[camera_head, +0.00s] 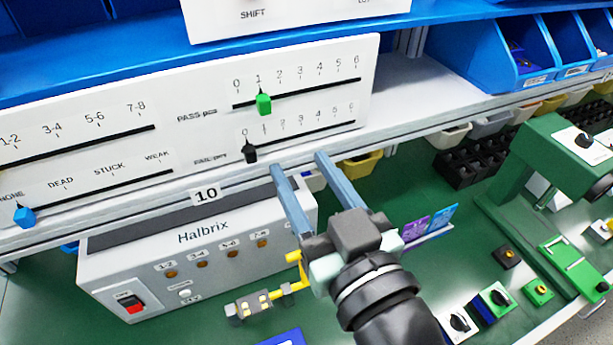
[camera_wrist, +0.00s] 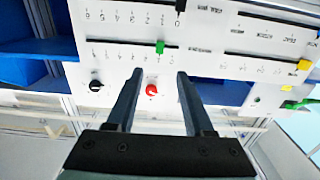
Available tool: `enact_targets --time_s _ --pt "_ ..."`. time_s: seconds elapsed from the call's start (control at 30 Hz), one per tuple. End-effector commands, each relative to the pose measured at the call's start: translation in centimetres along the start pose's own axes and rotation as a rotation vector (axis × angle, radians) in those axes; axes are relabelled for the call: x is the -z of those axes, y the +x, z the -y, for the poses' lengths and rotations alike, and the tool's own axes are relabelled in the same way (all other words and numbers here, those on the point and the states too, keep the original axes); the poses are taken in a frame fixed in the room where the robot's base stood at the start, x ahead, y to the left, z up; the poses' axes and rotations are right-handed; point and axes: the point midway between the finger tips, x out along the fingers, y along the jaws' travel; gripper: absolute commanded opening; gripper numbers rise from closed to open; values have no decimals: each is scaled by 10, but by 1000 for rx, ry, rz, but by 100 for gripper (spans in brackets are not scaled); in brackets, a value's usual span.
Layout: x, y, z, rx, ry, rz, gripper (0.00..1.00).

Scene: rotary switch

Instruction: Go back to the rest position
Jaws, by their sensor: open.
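My gripper (camera_head: 299,163) is open, its two blue-grey fingers spread with nothing between them. In the head view it is raised over the bench, its fingertips just below the white slider panel (camera_head: 215,140). In the wrist view my gripper (camera_wrist: 160,74) points at a panel with sliders, and a red round knob (camera_wrist: 152,88) shows between the fingers. A black rotary knob (camera_wrist: 96,86) is left of the fingers. I cannot tell how far the fingertips are from the panel.
The grey Halbrix box (camera_head: 205,255) stands left of my gripper. Rotary switches (camera_head: 460,323) lie on the green bench at the lower right, near a green press-like stand (camera_head: 525,165). Blue bins (camera_head: 500,50) sit on the shelf at the upper right.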

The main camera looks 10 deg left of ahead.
Motion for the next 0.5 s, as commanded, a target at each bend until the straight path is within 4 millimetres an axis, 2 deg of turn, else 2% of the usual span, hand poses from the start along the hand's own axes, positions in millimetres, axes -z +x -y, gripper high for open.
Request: enact_targets --time_s 0.43,0.5 --pt "0 0 0 -1 0 0 52" --pt "8 3 -4 -22 -11 -13 52"
